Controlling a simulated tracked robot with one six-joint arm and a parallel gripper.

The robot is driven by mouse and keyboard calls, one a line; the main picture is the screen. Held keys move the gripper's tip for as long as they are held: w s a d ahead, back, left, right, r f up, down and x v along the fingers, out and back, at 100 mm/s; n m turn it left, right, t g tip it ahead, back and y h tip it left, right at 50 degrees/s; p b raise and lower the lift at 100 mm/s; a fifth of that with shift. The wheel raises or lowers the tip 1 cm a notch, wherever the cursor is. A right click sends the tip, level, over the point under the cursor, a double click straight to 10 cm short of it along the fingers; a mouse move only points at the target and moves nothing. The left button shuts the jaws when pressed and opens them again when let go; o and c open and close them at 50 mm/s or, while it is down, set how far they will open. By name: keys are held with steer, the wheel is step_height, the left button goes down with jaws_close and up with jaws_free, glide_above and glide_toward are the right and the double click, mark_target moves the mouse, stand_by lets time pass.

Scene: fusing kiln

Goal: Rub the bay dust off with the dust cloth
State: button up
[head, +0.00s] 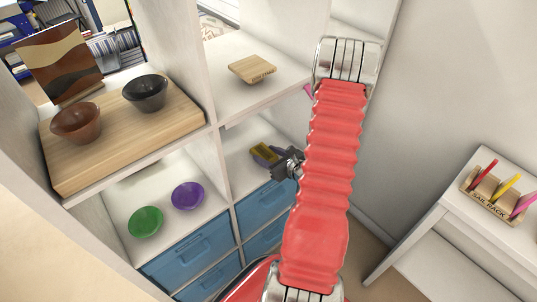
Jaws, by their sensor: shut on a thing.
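My gripper (279,160) reaches into the lower right bay (238,184) of the white shelf unit, above the blue drawers. It is shut on a small mustard-yellow thing with dark edges, which looks like the dust cloth (262,152). The cloth is at or just above the bay floor; I cannot tell whether it touches. I cannot make out any dust on the visible floor of this bay. My red-sleeved arm hides the right part of the bay.
The left lower bay holds a green bowl (146,222) and a purple bowl (187,195). Above it, a wooden board (120,145) carries brown (77,122) and black (146,93) bowls. A pen rack (497,202) stands right.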

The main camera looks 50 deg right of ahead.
steer(key=shift+a+f, duration=0.1)
steer(key=shift+a, duration=0.05)
steer(key=shift+d+r, duration=0.2)
steer(key=shift+r, duration=2.95)
steer(key=shift+r, duration=1.5)
steer(key=shift+a, duration=0.15)
